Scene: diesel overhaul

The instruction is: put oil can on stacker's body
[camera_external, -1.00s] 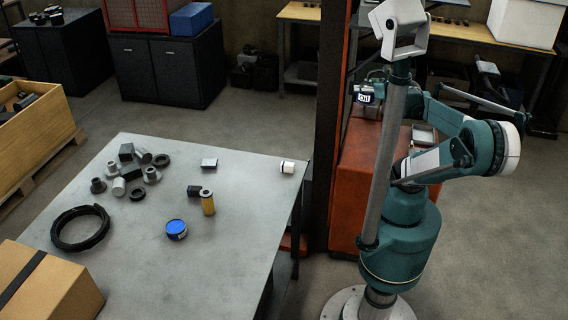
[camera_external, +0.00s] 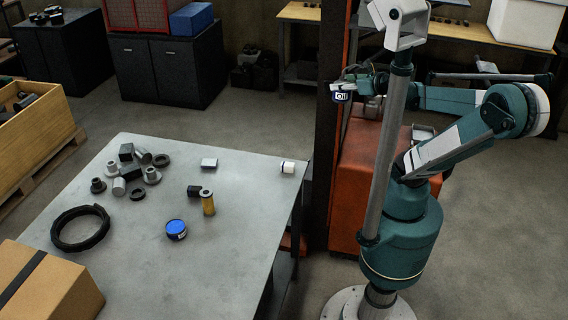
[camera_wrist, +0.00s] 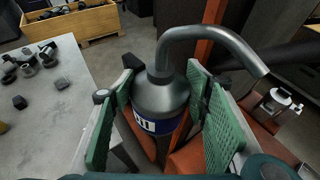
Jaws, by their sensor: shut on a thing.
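The oil can (camera_wrist: 160,98) is grey with a dark blue band, a white label and a long bent spout. In the wrist view it sits between the green pads of my gripper (camera_wrist: 163,120), which is shut on it. In the outside view the can (camera_external: 341,96) and my gripper (camera_external: 352,86) are small, held up in the air beside the orange mast. The stacker's body (camera_external: 372,185) is an orange-red block below and to the right of the can. The can is apart from it. Part of the body is hidden behind my arm.
The grey table (camera_external: 130,255) at left holds a black ring (camera_external: 80,228), a blue tin (camera_external: 176,229), a yellow cylinder (camera_external: 208,203) and several small parts. The stacker's tall orange mast (camera_external: 330,120) stands between the table and the body. A small metal object (camera_wrist: 280,101) is near the body.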

